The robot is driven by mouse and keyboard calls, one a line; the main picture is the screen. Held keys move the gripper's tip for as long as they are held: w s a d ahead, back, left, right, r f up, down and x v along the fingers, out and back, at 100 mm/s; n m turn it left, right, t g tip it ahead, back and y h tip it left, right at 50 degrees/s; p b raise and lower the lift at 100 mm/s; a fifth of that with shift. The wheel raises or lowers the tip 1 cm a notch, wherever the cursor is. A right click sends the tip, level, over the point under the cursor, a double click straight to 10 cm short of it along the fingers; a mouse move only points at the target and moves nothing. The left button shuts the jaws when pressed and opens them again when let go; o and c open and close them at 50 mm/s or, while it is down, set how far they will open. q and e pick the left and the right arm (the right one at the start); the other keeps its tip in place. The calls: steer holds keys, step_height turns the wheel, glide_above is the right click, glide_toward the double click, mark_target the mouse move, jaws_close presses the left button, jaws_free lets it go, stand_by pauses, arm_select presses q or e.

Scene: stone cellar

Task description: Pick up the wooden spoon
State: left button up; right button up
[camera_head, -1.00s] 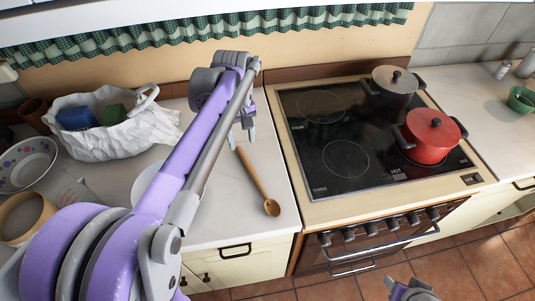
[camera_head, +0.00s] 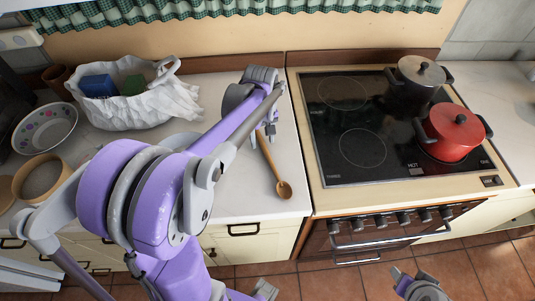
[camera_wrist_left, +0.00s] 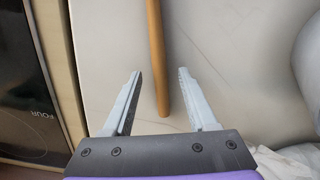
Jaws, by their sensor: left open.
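The wooden spoon (camera_head: 270,162) lies on the white worktop just left of the stove, its bowl toward the front edge. My left gripper (camera_head: 267,128) is over the far end of its handle, partly hidden by my own arm. In the left wrist view the spoon handle (camera_wrist_left: 156,58) runs in between the two open fingers of my left gripper (camera_wrist_left: 160,100), with gaps on both sides. The spoon's bowl is outside that view. My right gripper (camera_head: 418,286) shows at the bottom of the head view, low in front of the stove; its jaws are not clear.
The black glass hob (camera_head: 345,130) is right of the spoon, carrying a dark pot (camera_head: 416,88) and a red pot (camera_head: 452,138). A white bag (camera_head: 150,108), a patterned bowl (camera_head: 40,125) and a round wooden-rimmed sieve (camera_head: 42,180) stand at left. Worktop around the spoon's bowl is clear.

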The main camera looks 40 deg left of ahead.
arm_select(q)
steer(key=shift+f, duration=0.35)
jaws_close()
steer(key=shift+r, duration=0.2)
step_height(320, 180, up, 10)
steer(key=shift+p, duration=0.3)
steer(key=c, duration=0.6)
jaws_free()
steer(key=shift+f, duration=0.15)
steer(key=shift+c, duration=0.2)
jaws_close()
